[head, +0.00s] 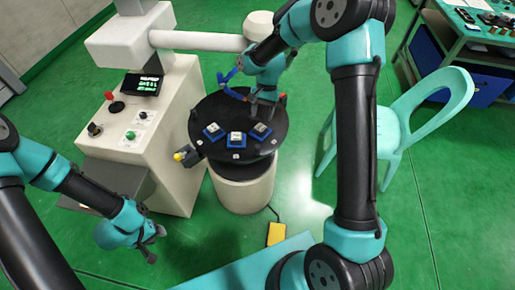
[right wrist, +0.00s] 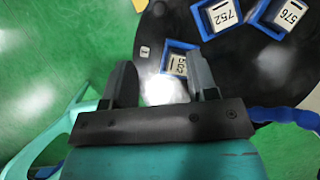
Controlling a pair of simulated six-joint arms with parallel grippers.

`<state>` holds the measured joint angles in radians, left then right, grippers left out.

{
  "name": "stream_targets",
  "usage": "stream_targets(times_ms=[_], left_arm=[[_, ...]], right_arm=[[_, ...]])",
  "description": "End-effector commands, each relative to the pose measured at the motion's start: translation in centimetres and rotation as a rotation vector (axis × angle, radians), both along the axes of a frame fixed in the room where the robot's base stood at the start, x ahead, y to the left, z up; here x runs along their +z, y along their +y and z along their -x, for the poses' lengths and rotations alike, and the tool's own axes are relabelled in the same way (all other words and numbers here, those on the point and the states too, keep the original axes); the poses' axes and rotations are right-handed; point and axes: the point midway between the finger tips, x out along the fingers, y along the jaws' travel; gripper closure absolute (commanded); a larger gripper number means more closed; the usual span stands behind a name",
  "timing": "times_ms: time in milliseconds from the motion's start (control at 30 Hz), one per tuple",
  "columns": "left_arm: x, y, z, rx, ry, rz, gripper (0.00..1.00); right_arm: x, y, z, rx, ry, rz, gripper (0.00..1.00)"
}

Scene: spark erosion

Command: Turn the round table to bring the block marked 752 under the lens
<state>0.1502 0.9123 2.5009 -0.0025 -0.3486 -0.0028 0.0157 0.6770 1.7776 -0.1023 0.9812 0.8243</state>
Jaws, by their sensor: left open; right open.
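The round black table (head: 240,108) stands on a white drum and carries blue holders with pale blocks. The block marked 752 (right wrist: 220,14) sits in a blue holder at the top of the right wrist view; it appears to be the middle one of the front three in the head view (head: 237,138). My right gripper (head: 267,105) is open and empty over the table's right side; its fingers (right wrist: 163,85) show around a bright patch, one partly covering a nearer block (right wrist: 178,65). My left gripper (head: 153,246) is open, low at front left, away from the table. The lens cannot be made out.
Block 576 (right wrist: 290,16) sits beside 752. A white console (head: 160,120) stands left, a chair (head: 410,120) right. A yellow pedal (head: 276,233) lies in front.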

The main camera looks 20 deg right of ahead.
Motion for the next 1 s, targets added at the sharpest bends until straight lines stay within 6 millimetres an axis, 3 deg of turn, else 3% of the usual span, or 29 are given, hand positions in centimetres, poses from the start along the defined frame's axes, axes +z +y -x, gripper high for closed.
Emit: stream_targets(times_ms=[700, 1000], left_arm=[[0.0, 0.0, 0.0, 0.000, 0.000, 0.000, 0.57], [0.0, 0.0, 0.0, 0.000, 0.000, 0.000, 0.57]], right_arm=[[-11.2, 3.0, 3.6, 0.000, 0.005, 0.000, 0.47], [-14.3, 3.9, 4.5, 0.001, 0.001, 0.000, 0.47]])
